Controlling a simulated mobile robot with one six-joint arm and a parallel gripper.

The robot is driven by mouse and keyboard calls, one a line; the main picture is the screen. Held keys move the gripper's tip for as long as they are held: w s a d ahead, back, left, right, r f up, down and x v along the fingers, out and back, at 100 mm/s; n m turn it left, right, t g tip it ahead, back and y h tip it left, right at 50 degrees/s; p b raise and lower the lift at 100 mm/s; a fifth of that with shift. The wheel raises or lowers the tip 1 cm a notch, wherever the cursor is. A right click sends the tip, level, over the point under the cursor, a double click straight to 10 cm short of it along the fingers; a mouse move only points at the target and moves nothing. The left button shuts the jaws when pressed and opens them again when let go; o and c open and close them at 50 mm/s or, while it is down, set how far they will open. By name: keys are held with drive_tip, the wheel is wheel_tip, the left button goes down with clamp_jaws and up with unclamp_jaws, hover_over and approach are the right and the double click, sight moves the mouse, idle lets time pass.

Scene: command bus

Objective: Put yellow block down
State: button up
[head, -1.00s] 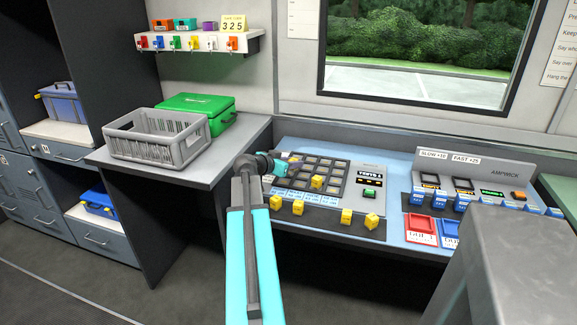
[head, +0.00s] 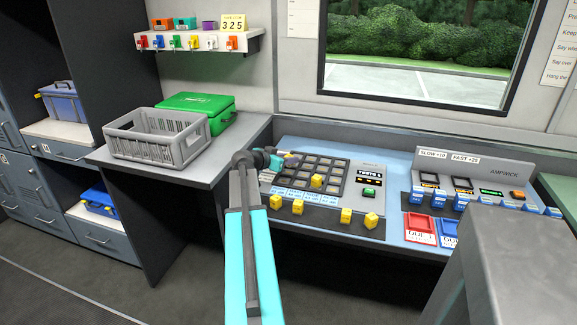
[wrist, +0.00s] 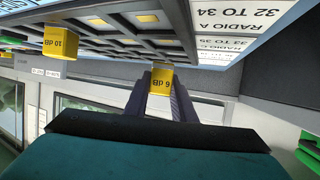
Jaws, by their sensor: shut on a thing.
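My gripper (head: 291,160) is over the left side of the grid panel (head: 346,173) on the blue desk. In the wrist view, which is upside down, its two dark fingers are shut on a yellow block marked 6 dB (wrist: 160,78). The held block is close to the panel's grid of square pockets (wrist: 125,38); I cannot tell whether it touches. In the head view my gripper mostly hides it. Another yellow block (head: 317,181) sits in the grid; the wrist view shows a 10 dB yellow block (wrist: 60,42) on the panel.
Several yellow blocks, one of them at the right end (head: 371,220), stand on the dark strip in front of the panel. A slanted console (head: 485,178) and a red tray (head: 420,228) are to the right. A grey crate (head: 158,150) and green case (head: 215,105) are left.

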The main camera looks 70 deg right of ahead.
drive_tip(key=shift+f, duration=1.45)
drive_tip(key=shift+f, duration=0.15)
drive_tip(key=o, duration=1.1)
drive_tip(key=shift+c, duration=0.2)
drive_tip(key=shift+r, duration=0.2)
drive_tip(key=b+v, duration=0.1)
drive_tip(key=v, duration=1.1)
